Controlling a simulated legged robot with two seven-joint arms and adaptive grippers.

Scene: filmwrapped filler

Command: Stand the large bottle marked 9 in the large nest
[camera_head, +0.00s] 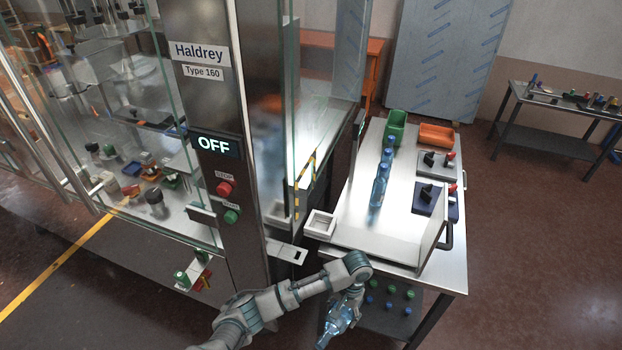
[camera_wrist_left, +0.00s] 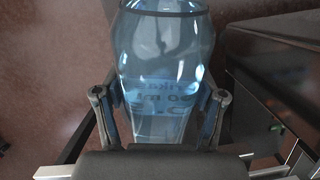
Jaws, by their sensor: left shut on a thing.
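My left gripper (camera_head: 346,306) is shut on a clear blue bottle (camera_head: 333,326), in front of the table's near edge. The bottle is tilted, its lower part at the bottom of the head view. In the left wrist view the bottle (camera_wrist_left: 163,45) stands between the two fingers of the gripper (camera_wrist_left: 160,103). Its print shows through reversed, and I cannot read a 9 on it. Two fixtures lie on the table, a grey one (camera_head: 424,172) and a dark blue one (camera_head: 449,213), each with black and red parts. I cannot tell which is the large nest. My right gripper is out of view.
Several blue bottles (camera_head: 379,188) stand in a row on the table (camera_head: 375,238). A green bin (camera_head: 396,126), an orange bin (camera_head: 437,134) and a white square tray (camera_head: 320,224) are nearby. The glass-walled machine (camera_head: 217,120) reads OFF.

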